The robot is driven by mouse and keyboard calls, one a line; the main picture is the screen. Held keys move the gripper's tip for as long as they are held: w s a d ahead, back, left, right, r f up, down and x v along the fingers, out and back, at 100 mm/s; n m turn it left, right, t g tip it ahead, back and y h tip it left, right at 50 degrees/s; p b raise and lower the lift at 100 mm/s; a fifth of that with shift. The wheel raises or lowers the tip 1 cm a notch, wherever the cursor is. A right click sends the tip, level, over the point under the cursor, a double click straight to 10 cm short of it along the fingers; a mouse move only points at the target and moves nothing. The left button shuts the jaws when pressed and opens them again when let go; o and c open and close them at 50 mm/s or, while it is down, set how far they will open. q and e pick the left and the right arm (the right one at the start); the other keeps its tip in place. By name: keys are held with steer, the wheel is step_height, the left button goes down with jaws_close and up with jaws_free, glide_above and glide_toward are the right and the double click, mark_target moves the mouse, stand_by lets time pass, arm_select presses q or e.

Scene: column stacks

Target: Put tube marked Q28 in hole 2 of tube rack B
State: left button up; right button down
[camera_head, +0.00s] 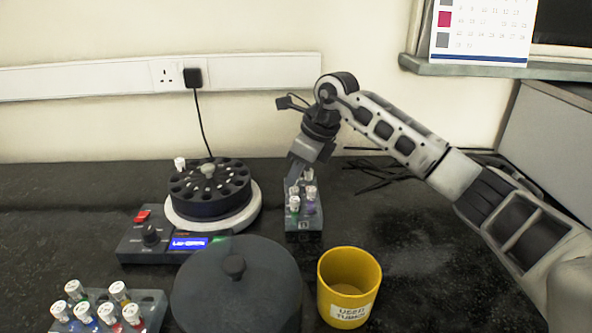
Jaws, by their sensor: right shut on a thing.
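A small grey tube rack (304,226) stands near the middle of the bench, with a mark on its front face too small to read surely. My right gripper (294,181) points down at the rack's back left part. It is shut on a tube that its fingers and the other tubes mostly hide. I cannot tell how far that tube is in a hole. No marking Q28 can be read on any cap. My left gripper is not in view.
A second rack (153,303) with several tubes is at front left. A centrifuge (153,247) with a dark rotor (208,190) and one white-capped tube (180,163) stands behind it. A round dark lid (235,300) and a yellow used-tubes pot (349,270) are in front.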

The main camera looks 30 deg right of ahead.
steer(key=shift+f, duration=0.2)
steer(key=c, duration=1)
jaws_free()
steer(key=shift+r+p, duration=2.5)
steer(key=shift+r, duration=0.55)
